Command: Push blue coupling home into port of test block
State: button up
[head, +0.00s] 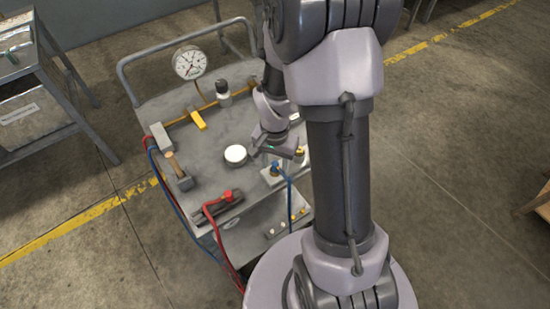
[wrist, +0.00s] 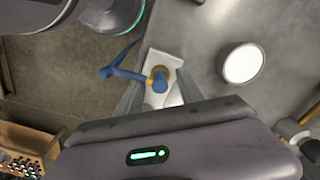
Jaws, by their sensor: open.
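The blue coupling (head: 275,167) stands at the test block (head: 268,180) near the right front of the trolley top, partly behind my arm. In the wrist view the blue coupling (wrist: 160,82) lies over a brass ring on the pale test block (wrist: 165,60), with a blue hose leaving to the left. How deep it sits in the port I cannot tell. My gripper (head: 279,151) is open just above and behind it. In the wrist view its fingers (wrist: 160,95) lie left and right of the coupling, apart from it as far as I can see.
A white round disc (head: 236,154) lies left of the gripper.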

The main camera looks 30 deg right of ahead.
notch_tip(320, 180, up, 17)
jog(key=p, duration=0.7)
jog(key=shift+r, duration=0.15)
jog(key=s+a+r+n+t+y+b, duration=0.2)
jog(key=s+a+r+n+t+b, duration=0.2)
jog(key=s+a+r, duration=0.7)
jog(key=a+n+t, duration=0.1)
jog(key=a+n, duration=0.1)
jog(key=a, duration=0.1)
jog(key=shift+s+a+t, duration=0.2)
jog(key=shift+a+t, duration=0.1)
jog(key=shift+t, duration=0.1)
jog(key=shift+r, duration=0.1)
